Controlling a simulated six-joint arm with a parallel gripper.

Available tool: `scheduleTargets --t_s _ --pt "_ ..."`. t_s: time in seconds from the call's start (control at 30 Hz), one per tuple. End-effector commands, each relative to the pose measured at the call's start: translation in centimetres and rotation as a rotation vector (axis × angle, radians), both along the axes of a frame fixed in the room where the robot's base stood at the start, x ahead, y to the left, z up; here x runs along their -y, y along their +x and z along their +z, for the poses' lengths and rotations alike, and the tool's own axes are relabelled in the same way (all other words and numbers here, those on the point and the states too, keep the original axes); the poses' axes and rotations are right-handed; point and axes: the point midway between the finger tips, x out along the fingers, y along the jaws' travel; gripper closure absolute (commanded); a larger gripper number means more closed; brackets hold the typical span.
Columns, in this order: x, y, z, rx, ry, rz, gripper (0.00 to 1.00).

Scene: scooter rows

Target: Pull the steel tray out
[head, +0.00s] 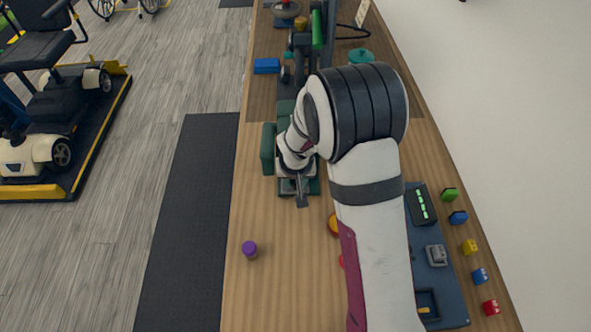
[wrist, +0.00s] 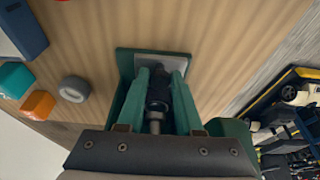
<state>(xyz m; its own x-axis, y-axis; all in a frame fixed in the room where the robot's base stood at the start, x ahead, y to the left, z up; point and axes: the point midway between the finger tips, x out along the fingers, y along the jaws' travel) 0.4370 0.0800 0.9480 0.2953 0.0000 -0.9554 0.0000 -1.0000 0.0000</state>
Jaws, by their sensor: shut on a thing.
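In the wrist view, a flat light-grey metal piece, which looks like the steel tray (wrist: 175,62), shows on a dark green base (wrist: 124,62) on the wooden top. My gripper (wrist: 160,76) reaches over it, its two fingers on either side of a dark thing with a steel shaft. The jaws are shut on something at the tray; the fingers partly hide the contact. In the head view, my gripper (head: 300,182) points down at the green machine (head: 268,148), and my arm covers much of it. I cannot tell how far the tray sits out of the machine.
A blue panel (head: 450,290) with switches and several colored blocks lies right. A blue box (head: 267,66) and a teal round thing (head: 361,57) stand behind. A scooter (head: 45,130) is on the floor left.

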Motion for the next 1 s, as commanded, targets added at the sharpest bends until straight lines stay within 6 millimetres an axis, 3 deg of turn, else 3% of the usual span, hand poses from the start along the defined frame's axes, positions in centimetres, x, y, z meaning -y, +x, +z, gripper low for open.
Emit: scheduleTargets --t_s 0.27,0.8,1.0 --pt "0.0 -0.2 0.0 0.0 0.0 0.0 0.92" --pt "0.0 -4.5 0.0 0.001 -0.001 0.001 0.92" --pt "0.0 -5.0 0.0 0.0 0.0 -0.001 0.92"
